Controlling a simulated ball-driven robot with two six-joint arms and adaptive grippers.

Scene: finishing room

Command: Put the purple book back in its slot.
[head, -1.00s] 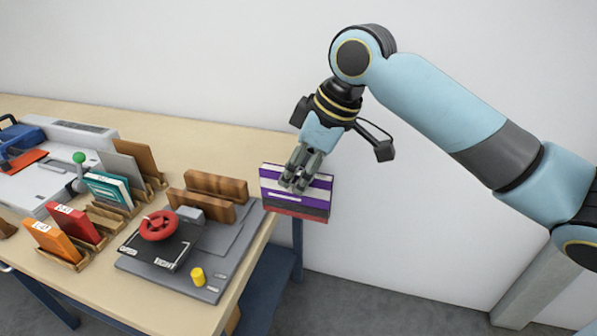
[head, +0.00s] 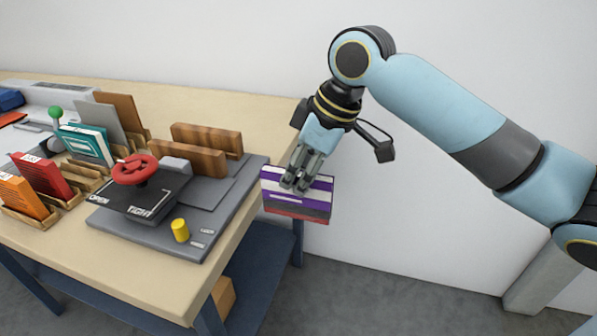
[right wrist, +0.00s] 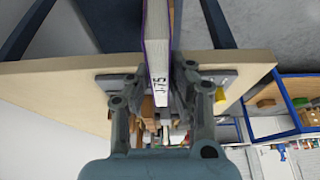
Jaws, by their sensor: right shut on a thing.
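The purple book (head: 284,206) has white and dark bands and a reddish lower edge. My right gripper (head: 297,183) is shut on it and holds it beyond the table's right end, beside the grey press base. In the right wrist view the book (right wrist: 157,45) stands between the fingers of the gripper (right wrist: 160,85), with a label reading about "J-75". Wooden slotted racks (head: 72,196) on the table hold orange, red, teal, grey and brown books. A gap shows in the racks between the red book (head: 42,176) and the teal book (head: 86,146). My left gripper is out of view.
A press with a red handwheel (head: 135,169), a yellow knob (head: 180,230) and two wooden blocks (head: 200,157) stands at the table's right end. A green-topped lever (head: 55,113) rises behind the racks.

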